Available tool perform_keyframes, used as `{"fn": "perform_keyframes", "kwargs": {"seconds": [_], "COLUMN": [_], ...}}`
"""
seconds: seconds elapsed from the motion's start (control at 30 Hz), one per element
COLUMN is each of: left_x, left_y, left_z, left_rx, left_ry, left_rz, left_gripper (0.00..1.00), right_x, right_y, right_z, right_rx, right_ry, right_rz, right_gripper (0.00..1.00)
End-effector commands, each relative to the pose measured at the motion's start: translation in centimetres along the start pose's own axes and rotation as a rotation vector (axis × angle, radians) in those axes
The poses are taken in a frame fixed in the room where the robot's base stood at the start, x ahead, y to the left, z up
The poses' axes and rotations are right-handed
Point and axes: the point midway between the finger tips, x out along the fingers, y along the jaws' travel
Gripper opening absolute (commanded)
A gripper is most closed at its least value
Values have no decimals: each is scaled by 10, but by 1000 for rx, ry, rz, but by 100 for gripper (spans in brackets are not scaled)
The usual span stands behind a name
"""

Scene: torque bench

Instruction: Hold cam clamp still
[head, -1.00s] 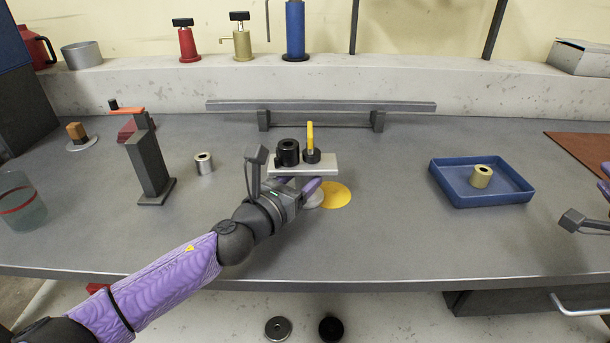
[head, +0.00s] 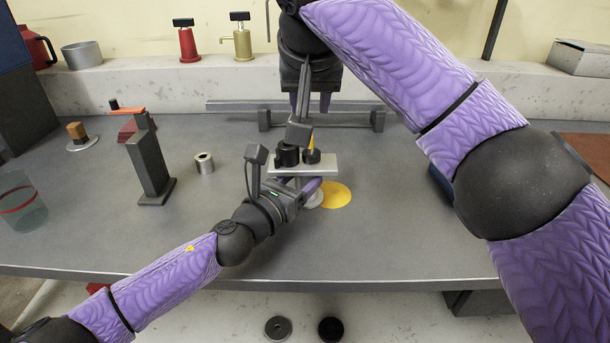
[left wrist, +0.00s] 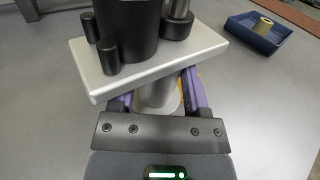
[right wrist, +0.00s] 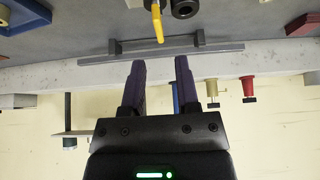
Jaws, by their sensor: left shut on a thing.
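The cam clamp has a light grey plate (head: 327,168) on a pale post (left wrist: 157,95), with a black cylinder (head: 287,157) and a yellow lever (head: 311,143) on top. In the right wrist view the lever (right wrist: 157,24) points toward my fingers. My left gripper (head: 306,192) is shut on the post under the plate; its fingers flank the post in the left wrist view (left wrist: 157,100). My right gripper (head: 310,103) is open and empty, beyond and above the clamp. Its wrist camera housing partly hides the lever in the head view.
A grey rail (head: 350,114) on two feet lies behind the clamp. A dark stand with an orange handle (head: 150,165) and a metal bushing (head: 204,163) are at left. My right arm covers most of the blue tray (left wrist: 256,38). A yellow disc (head: 336,195) lies beside the clamp's base.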

Motion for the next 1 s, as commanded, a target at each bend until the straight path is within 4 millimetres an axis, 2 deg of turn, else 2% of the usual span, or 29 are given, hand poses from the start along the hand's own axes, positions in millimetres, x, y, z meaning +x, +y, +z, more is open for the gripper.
{"fn": "perform_keyframes", "kwargs": {"seconds": [0.07, 0.4, 0.6, 0.97, 1.0], "left_x": [0, 0, 0, 0, 0], "left_y": [0, 0, -1, -1, -1], "left_z": [-1, -1, 0, 0, 0], "left_rx": [-1, -1, -1, -1, -1], "left_ry": [1, 1, 1, 1, 1], "left_rz": [-1, -1, -1, -2, -2], "left_gripper": [0, 0, 0, 0, 0], "right_x": [2, 46, 64, 68, 68], "right_y": [0, 1, 1, 2, 2], "right_z": [0, 1, 0, 0, 0], "right_rx": [-6, -5, -5, -7, -6], "right_ry": [3, -1, 0, 2, 2], "right_rz": [25, 19, 18, 18, 18], "right_gripper": [40, 40, 40, 40, 33]}}
